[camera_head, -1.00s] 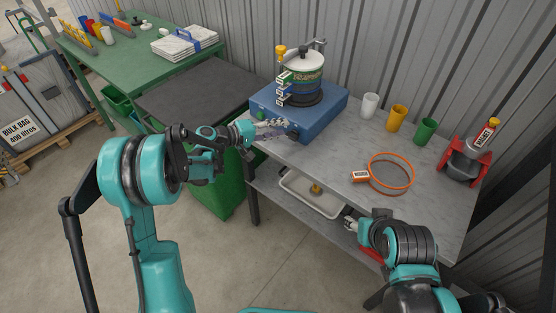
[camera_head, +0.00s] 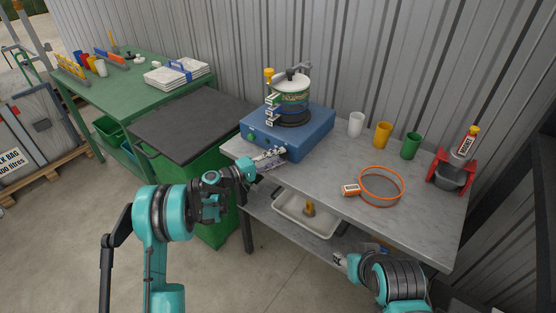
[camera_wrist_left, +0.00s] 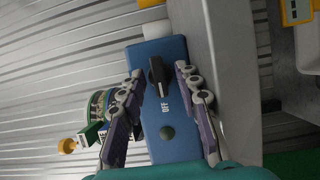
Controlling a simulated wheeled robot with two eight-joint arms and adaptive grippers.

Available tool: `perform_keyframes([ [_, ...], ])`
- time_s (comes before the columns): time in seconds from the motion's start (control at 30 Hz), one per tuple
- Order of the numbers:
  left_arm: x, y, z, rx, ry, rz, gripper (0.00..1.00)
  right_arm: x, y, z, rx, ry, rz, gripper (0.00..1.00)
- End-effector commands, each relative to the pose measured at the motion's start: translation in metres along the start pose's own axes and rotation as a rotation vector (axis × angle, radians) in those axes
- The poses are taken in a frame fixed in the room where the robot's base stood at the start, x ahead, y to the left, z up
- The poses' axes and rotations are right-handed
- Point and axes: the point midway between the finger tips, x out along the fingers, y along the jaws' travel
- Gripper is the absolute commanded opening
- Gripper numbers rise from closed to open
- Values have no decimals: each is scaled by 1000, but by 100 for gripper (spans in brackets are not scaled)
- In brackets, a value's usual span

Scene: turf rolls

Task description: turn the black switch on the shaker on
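The shaker has a blue base (camera_head: 312,137) with a stack of sieves (camera_head: 290,98) on top, at the back of the grey table. My left gripper (camera_head: 279,154) is at the front of the base. In the left wrist view, its two fingers (camera_wrist_left: 159,71) are apart, one on each side of the switch. I cannot tell whether they touch it. My right gripper (camera_head: 338,259) is low by the table's front; its fingers are too small to read.
White (camera_head: 356,124), yellow (camera_head: 382,134) and green (camera_head: 410,145) cups stand right of the shaker. A tray (camera_head: 288,221) is on the lower shelf. A green bin (camera_head: 174,160) stands left.

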Motion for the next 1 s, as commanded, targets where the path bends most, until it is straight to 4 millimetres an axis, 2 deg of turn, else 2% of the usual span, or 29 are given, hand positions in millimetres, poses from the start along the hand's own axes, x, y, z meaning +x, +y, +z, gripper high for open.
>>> perform_keyframes([
  [0.27,4,1,0,0,1,0,33,0,0,0,0,0,0,47],
  [0.3,4,1,0,0,1,0,30,0,0,0,0,0,0,47],
  [0.4,4,1,0,0,1,0,4,0,0,0,0,0,0,47],
  [0.43,4,1,0,0,1,0,0,0,0,0,0,0,0,47],
  [0.77,4,1,0,9,0,-4,0,0,0,0,0,0,0,47],
  [1.0,4,2,0,87,0,-36,0,-3,0,-2,0,0,0,47],
])
